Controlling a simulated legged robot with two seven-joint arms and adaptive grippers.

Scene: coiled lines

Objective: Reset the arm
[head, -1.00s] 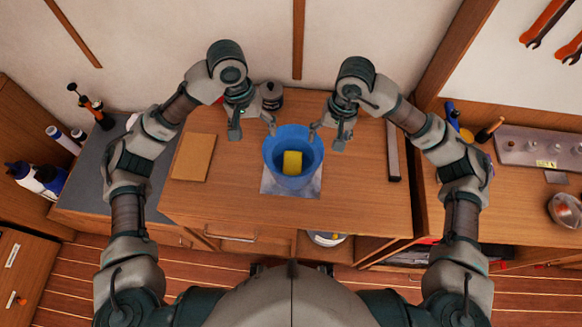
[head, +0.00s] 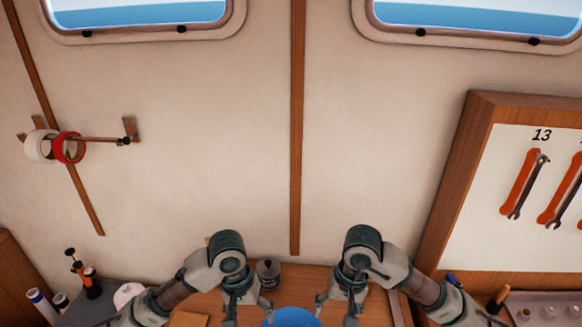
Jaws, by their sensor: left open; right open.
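My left gripper (head: 248,308) is at the bottom of the head view, left of the blue bucket (head: 290,317). My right gripper (head: 338,308) is on the bucket's right side. Both grippers point down, are open and hold nothing that I can see. Only the top of the bucket shows; its inside is cut off by the lower edge of the picture.
The wooden bench (head: 325,280) shows only along its back strip, with a dark bottle (head: 268,273) against the wall. Tape rolls (head: 68,148) hang at left. Wrenches (head: 522,185) hang on a board at right. Two windows are above.

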